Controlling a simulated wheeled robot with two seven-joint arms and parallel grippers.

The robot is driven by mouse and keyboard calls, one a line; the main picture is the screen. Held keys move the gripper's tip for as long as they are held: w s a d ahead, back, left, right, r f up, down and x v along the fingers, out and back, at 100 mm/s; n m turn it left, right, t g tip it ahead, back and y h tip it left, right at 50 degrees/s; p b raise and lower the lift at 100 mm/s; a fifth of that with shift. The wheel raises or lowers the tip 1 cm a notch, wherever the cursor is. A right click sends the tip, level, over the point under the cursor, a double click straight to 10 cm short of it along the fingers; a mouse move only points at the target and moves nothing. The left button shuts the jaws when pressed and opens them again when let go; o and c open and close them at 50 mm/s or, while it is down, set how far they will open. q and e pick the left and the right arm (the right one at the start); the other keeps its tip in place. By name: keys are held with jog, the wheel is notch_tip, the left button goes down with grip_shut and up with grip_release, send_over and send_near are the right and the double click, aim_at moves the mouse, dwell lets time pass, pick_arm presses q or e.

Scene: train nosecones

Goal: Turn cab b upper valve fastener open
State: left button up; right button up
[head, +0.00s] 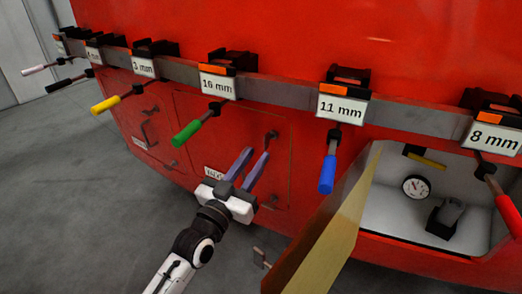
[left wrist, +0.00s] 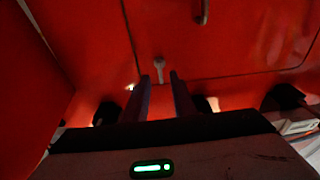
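A red closed hatch (head: 230,132) in the train's side has a small dark fastener (head: 271,136) at its upper right and another (head: 271,200) lower on the right edge. The label on this hatch is too small to read, so I cannot tell which cab it is. My left gripper (head: 257,152) is open and empty in front of the hatch, its fingers pointing up towards the upper fastener. In the left wrist view a small grey fastener (left wrist: 159,68) shows just beyond and between the open fingertips (left wrist: 159,77), apparently untouched. My right gripper is not in view.
A grey rail (head: 280,92) above carries tools with coloured handles, including green (head: 187,132) and blue (head: 328,172). An open yellowish door (head: 335,245) stands out right of my gripper, beside a compartment with a gauge (head: 415,187). Grey floor at left is clear.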

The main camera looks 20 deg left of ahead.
pick_arm(q)
jog(key=v, duration=0.5)
jog(key=shift+s, duration=0.35)
jog(key=s+d+f+g, duration=0.1)
jog(key=s+f+g, duration=0.4)
jog(key=s+f, duration=0.7)
jog(key=s+d+f+g, duration=0.2)
jog(key=s+f+g, duration=0.4)
jog(key=s+f, duration=0.6)
notch_tip(320, 180, down, 7)
jog(key=shift+s+d+r+g+y, duration=0.1)
jog(key=shift+s+d+g+y, duration=0.2)
jog(key=shift+y, duration=0.1)
jog(key=shift+w, duration=0.15)
